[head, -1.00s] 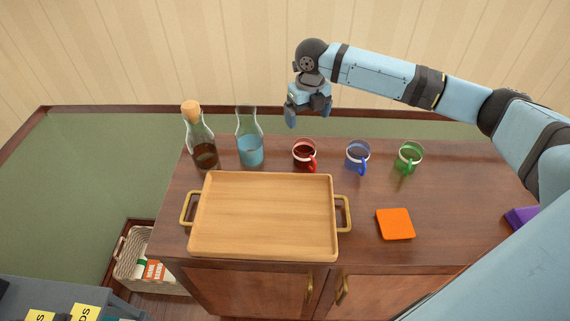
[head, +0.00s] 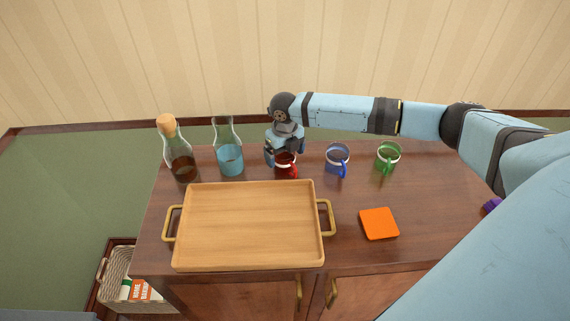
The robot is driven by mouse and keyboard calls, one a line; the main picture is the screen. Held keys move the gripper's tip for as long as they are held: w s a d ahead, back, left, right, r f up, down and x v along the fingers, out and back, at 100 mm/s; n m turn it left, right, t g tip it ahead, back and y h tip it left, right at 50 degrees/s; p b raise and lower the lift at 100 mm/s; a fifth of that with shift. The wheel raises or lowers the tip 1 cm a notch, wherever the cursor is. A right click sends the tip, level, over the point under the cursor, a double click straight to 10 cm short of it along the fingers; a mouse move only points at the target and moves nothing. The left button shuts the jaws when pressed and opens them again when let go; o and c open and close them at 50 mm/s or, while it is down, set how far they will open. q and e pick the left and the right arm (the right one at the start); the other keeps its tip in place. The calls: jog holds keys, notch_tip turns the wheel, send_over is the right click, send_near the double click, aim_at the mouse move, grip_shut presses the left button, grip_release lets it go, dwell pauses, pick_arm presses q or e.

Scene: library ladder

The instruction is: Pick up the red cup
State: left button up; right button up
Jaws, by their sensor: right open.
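The red cup (head: 287,168) stands upright on the wooden cabinet top, behind the tray's right part. Its handle faces the front right. My right gripper (head: 284,158) has come down from above and behind at the cup, with its fingers open. One finger shows at the cup's left side; the other is hard to make out at the cup's rim. The gripper hides the upper back of the cup. I cannot tell whether they touch. My left gripper is not in view.
A blue cup (head: 337,160) and a green cup (head: 388,158) stand to the right. A bottle of blue liquid (head: 230,160) and a corked bottle (head: 181,165) stand left. A wooden tray (head: 250,225) lies in front, with an orange square (head: 379,223) to its right.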

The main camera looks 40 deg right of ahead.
jog(key=shift+f, duration=0.8)
jog(key=c, duration=1.1)
jog(key=shift+r, duration=0.2)
